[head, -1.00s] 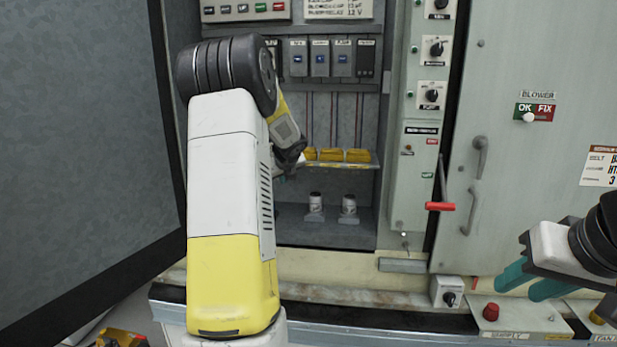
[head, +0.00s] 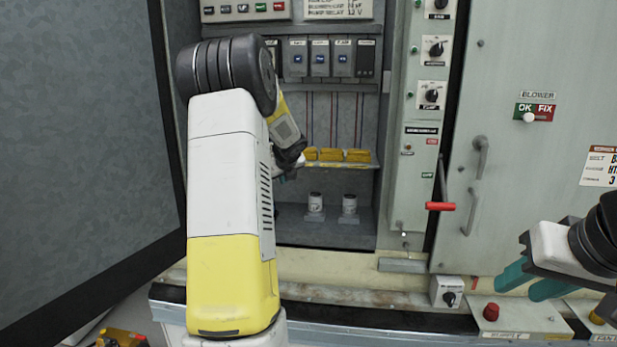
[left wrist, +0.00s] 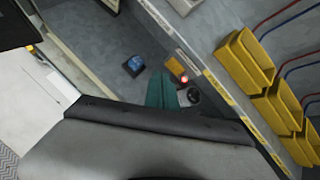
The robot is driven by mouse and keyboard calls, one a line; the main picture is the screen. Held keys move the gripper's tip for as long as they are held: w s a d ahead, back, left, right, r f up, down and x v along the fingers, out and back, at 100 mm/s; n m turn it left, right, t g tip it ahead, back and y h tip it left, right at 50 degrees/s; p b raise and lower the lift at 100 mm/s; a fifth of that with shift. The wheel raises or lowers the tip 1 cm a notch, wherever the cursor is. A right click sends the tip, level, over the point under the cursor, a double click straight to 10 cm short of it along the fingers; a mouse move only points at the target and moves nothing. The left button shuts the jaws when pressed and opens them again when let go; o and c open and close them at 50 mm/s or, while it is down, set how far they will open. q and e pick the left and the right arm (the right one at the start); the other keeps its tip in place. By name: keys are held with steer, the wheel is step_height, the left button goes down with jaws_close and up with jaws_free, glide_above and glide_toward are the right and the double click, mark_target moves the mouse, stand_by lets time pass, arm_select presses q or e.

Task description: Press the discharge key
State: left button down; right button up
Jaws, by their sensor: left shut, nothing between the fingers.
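My left gripper (left wrist: 172,92) shows in the left wrist view as teal fingers shut together with nothing between them. It is inside the cabinet, beside the shelf edge with yellow bins. By the fingertips are a small glowing red light (left wrist: 184,78), an orange-yellow plate (left wrist: 171,61) and a dark round part (left wrist: 194,96). A blue-topped block (left wrist: 134,65) lies further left. I cannot tell which of these is the discharge key, or whether the fingers touch anything. My right gripper (head: 530,281) is open and empty at the lower right.
Yellow bins (head: 331,154) line the shelf (head: 345,165). A red-handled lever (head: 440,206) sticks out right of the opening. A large grey door panel (head: 80,140) stands at left. A red button box (head: 491,312) sits at the front right.

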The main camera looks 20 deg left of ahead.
arm_select(q)
steer(key=shift+w, duration=0.1)
stand_by(0.7)
steer(key=shift+w+a, duration=0.1)
steer(key=shift+w, duration=0.2)
steer(key=shift+w+a, duration=0.1)
steer(key=shift+w, duration=0.3)
stand_by(0.6)
steer(key=shift+s, duration=0.1)
steer(key=shift+s+d, duration=0.2)
steer(key=shift+s, duration=0.5)
steer(key=shift+s+d, duration=0.2)
steer(key=shift+s, duration=0.6)
steer(key=shift+s+d, duration=0.2)
steer(key=shift+s, duration=0.65)
steer(key=shift+s+d, duration=0.2)
steer(key=shift+s, duration=0.6)
